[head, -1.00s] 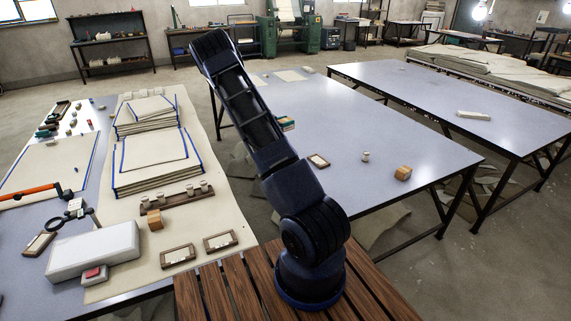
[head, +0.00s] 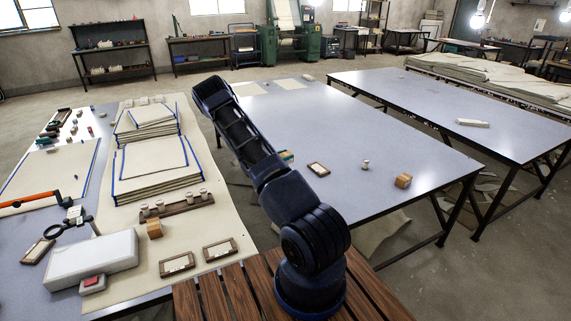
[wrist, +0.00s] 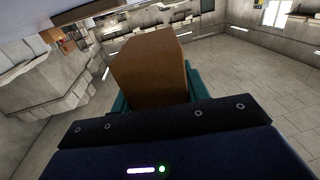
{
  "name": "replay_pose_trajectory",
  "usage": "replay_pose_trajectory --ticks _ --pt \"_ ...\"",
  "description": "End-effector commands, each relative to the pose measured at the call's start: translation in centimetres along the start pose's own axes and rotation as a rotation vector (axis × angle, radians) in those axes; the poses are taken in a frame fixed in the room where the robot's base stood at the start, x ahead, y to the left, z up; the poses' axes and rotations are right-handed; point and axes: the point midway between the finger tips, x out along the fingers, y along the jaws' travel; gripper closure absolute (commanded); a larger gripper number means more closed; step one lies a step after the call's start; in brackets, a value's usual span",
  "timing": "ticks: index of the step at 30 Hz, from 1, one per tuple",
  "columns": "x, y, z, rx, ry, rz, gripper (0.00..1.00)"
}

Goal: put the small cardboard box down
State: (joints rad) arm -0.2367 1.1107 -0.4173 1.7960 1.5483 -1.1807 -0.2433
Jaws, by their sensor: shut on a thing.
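The small cardboard box (wrist: 150,70) is brown and shows in the wrist view, between the teal fingers of my gripper (wrist: 157,92). My gripper is shut on it, and the fingers touch its two sides. In the head view my arm hides most of the gripper. A small teal and tan bit (head: 287,156) shows past the arm over the middle table (head: 370,120). It looks like the fingertips with the box, but I cannot tell how high it is. The wrist view shows floor and pale shapes beyond the box, with no surface clearly touching it.
A wooden block (head: 403,180), a small white spool (head: 365,164) and a framed card (head: 318,169) are on the middle table. The left table holds folded cloth stacks (head: 155,160), another block (head: 154,228) and a white case (head: 92,260). The middle table's centre is largely clear.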

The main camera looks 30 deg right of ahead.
Motion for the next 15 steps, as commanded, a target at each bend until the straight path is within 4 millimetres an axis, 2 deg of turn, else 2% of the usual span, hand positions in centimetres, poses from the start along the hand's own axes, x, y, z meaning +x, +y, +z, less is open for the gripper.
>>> replay_pose_trajectory --ticks 5,12,15 --pt "0.0 0.0 0.9 -0.001 0.001 0.0 0.83" --pt "0.1 0.0 4.0 -0.001 0.001 0.0 0.83" --pt "0.1 0.0 4.6 0.0 0.001 0.001 0.83"
